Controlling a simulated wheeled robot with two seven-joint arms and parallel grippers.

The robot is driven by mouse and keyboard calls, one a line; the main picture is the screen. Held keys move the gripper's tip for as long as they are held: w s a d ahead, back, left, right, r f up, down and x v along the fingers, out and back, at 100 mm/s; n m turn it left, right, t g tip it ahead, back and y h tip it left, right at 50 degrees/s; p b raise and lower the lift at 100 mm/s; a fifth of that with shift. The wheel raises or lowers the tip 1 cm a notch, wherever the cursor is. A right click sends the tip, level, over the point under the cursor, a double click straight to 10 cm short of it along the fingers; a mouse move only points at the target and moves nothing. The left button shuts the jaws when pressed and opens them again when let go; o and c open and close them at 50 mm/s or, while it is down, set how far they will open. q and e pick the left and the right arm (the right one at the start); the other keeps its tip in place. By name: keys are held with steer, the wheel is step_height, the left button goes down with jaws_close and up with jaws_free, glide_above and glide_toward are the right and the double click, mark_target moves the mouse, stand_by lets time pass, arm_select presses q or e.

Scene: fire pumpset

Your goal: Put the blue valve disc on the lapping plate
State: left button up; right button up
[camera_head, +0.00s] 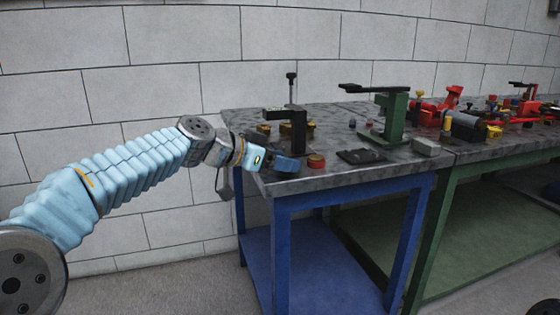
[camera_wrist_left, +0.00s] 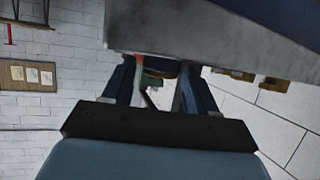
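My left gripper (camera_head: 285,163) is low at the table's near left corner in the head view, with its dark blue fingers level with the top. The left wrist view shows the fingers (camera_wrist_left: 160,80) standing apart. A dark round thing with a brownish rim (camera_wrist_left: 160,68) shows between their tips; I cannot tell whether they touch it or whether it is the valve disc. A small blue piece (camera_head: 352,123) stands further back on the table. A dark flat plate (camera_head: 361,156), perhaps the lapping plate, lies near the front edge. My right gripper is not in view.
A red-topped round piece (camera_head: 316,161) stands just right of my left gripper. A black stand (camera_head: 299,130) with brass pieces is behind it. A green press (camera_head: 392,115) and a grey block (camera_head: 426,146) stand to the right on the blue-legged table (camera_head: 345,178).

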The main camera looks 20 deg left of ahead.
arm_select(q)
steer(key=shift+o, duration=0.7)
